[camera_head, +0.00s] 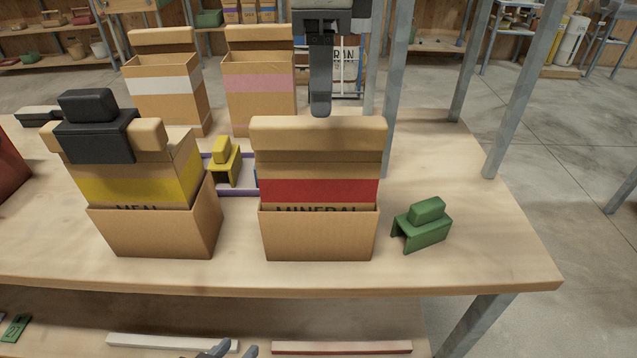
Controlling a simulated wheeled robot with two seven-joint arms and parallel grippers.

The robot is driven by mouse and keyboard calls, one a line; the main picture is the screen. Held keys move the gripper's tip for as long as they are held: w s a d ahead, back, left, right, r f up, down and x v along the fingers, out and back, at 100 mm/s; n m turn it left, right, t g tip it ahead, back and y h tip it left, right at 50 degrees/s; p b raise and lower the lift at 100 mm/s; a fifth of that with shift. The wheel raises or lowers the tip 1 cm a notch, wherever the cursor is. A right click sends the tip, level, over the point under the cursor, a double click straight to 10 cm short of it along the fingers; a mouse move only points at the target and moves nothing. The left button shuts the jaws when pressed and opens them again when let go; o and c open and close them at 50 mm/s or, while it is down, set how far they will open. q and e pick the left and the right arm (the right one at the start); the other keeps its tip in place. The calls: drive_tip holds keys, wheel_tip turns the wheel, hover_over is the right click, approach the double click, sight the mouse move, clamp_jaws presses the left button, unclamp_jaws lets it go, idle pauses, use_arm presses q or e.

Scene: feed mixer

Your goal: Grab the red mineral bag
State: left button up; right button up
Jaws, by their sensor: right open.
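The red mineral bag (318,191) is a tan bag with a red band and a thick folded top. It stands upright in an open cardboard holder (318,238) near the table's front edge; its lower lettering is partly hidden by the holder. My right gripper (320,108) points down from the top, seen edge-on, at the bag's folded top in the picture. It is open and appears empty; I cannot tell if it touches the bag. Two grey tips of my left gripper (232,350) show at the bottom edge, below the tabletop; the rest is out of frame.
A yellow-banded bag (130,184) with a black clip (95,130) on top stands left. A green clip (426,226) lies right of the mineral bag, a yellow clip (226,163) behind. White-banded (165,85) and pink-banded (259,82) bags stand further back. Metal posts (396,90) rise nearby.

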sight(318, 120)
drive_tip(key=shift+w+a+f, duration=0.1)
drive_tip(key=shift+f, duration=1.45)
drive_tip(key=shift+w+f, duration=0.1)
drive_tip(key=shift+f, duration=1.45)
drive_tip(key=shift+c, duration=0.3)
clamp_jaws()
drive_tip(key=shift+r, duration=0.2)
